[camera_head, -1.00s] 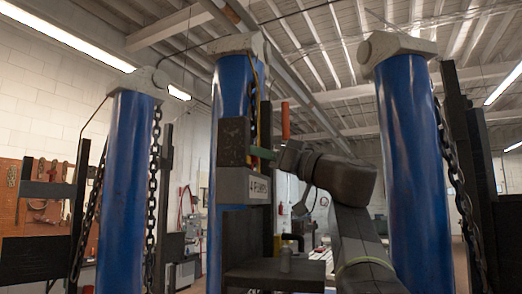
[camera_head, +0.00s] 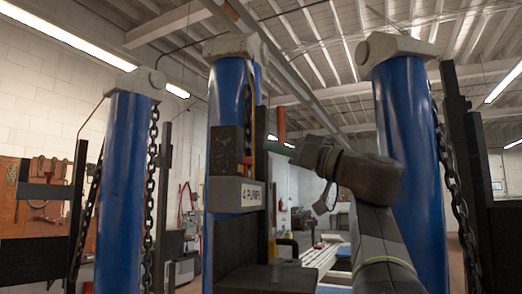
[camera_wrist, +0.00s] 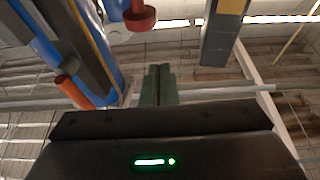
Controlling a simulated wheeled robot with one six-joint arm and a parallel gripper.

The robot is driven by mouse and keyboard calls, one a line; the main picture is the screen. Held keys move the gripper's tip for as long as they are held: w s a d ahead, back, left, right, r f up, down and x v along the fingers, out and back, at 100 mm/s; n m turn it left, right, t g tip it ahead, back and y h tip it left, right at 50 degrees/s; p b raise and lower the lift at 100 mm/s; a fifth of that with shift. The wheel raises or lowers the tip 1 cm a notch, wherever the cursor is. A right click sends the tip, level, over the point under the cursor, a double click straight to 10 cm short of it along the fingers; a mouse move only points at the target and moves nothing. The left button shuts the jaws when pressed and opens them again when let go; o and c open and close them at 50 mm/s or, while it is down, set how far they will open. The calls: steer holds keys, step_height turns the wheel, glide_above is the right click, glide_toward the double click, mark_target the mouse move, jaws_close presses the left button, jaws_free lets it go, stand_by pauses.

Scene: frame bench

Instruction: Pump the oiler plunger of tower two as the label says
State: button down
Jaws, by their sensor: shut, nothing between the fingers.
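The middle blue tower (camera_head: 226,92) carries a dark box (camera_head: 226,150) and a pale label (camera_head: 240,193) that seems to read "4 PUMPS". An upright orange-red cylinder (camera_head: 281,122) stands at its right side. The wrist view shows an orange-red cylinder (camera_wrist: 74,92) at left and a red round knob (camera_wrist: 140,18) at the top; I cannot tell which is the plunger. My gripper (camera_head: 276,141) is near the upright cylinder's lower end, right of the box. Its green fingers (camera_wrist: 158,85) are shut and empty, apart from the knob in the wrist view.
A dark shelf (camera_head: 258,280) sits below the label. Blue towers with chains stand at left (camera_head: 124,190) and right (camera_head: 411,150); the right one is close beside my arm. A grey beam (camera_wrist: 222,40) shows at the upper right of the wrist view.

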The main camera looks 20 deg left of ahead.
steer(key=v, duration=0.4)
steer(key=shift+w+d+b, duration=0.1)
steer(key=shift+b, duration=0.25)
stand_by(2.6)
steer(key=s+r+b+x, duration=0.1)
steer(key=b+x, duration=0.1)
steer(key=x, duration=0.6)
steer(key=v, duration=0.6)
steer(key=shift+w+d+r+b, duration=0.2)
steer(key=shift+w+d+b, duration=0.1)
steer(key=shift+w+d, duration=0.25)
steer(key=shift+a, duration=0.25)
